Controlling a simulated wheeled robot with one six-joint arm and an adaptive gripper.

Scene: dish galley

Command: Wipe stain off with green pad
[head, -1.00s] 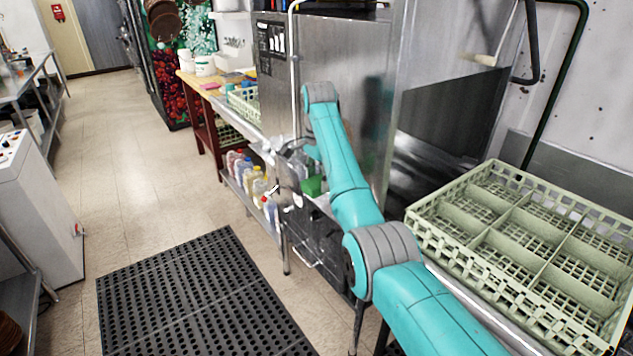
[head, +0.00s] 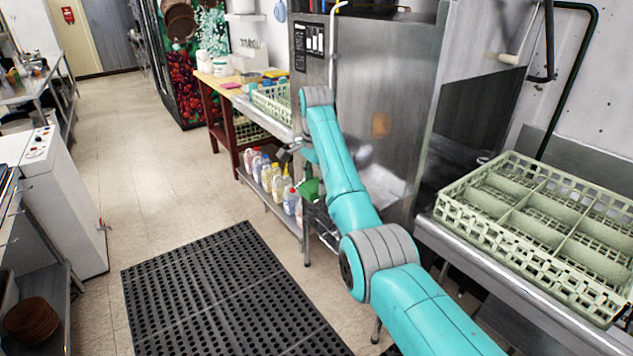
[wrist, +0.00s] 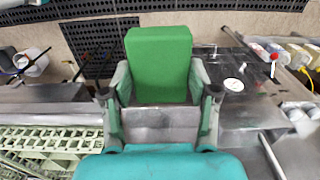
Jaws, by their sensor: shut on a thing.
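The green pad (wrist: 160,62) is held between the two fingers of my gripper (wrist: 160,90) in the wrist view. The pad also shows in the head view (head: 311,188), low in front of the steel machine (head: 400,60), partly behind my arm. My gripper is mostly hidden there. The pad looks clear of any surface, though its exact gap to the machine cannot be told. A brown-orange patch (head: 381,125) shows on the machine's steel front, right of my arm; I cannot tell if it is the stain or a reflection.
A pale green dish rack (head: 540,225) stands on the counter at right. Several bottles (head: 268,175) stand on a low shelf beyond my gripper. A black floor mat (head: 225,290) lies at front left. Free tiled floor (head: 140,180) runs along the aisle.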

